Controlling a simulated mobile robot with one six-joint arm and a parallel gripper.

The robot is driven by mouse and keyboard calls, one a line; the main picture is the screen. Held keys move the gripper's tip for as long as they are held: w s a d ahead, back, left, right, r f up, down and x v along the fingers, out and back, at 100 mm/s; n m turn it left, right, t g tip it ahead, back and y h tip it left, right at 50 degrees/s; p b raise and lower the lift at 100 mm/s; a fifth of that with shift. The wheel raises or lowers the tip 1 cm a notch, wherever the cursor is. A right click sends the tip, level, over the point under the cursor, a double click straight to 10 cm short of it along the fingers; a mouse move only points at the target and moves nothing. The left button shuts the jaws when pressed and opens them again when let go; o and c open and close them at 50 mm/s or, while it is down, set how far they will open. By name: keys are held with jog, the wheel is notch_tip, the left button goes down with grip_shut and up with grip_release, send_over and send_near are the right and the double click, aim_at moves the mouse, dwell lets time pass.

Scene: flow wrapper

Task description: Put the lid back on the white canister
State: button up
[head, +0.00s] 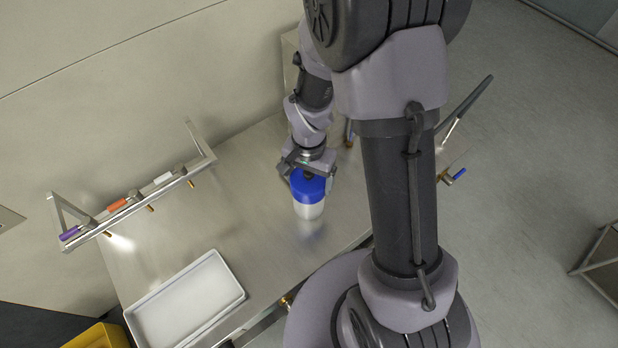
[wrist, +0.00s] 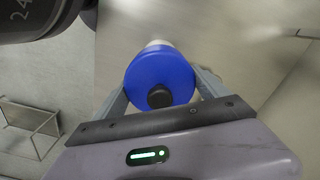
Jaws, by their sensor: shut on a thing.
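The white canister (head: 309,210) stands upright on the metal table; a little of its pale body (wrist: 157,44) shows past the lid in the wrist view. The blue lid (head: 308,187) is at the canister's top, and I cannot tell whether it is fully seated. In the wrist view the blue lid (wrist: 160,72) is a round disc with a dark knob facing me. My gripper (head: 307,178) is above the canister, shut on the lid, with one finger on each side of it. The gripper also shows in the wrist view (wrist: 161,90).
A white tray (head: 236,293) lies at the table's near left edge. A metal rail (head: 140,205) with purple, orange and white items stands along the back left. A yellow bin (head: 98,337) is below the left corner. The table between tray and canister is clear.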

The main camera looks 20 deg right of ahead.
dwell(0.3)
jog(key=o, duration=1.3)
jog(key=shift+r+p, duration=2.6)
jog(key=shift+r, duration=0.95)
grip_shut()
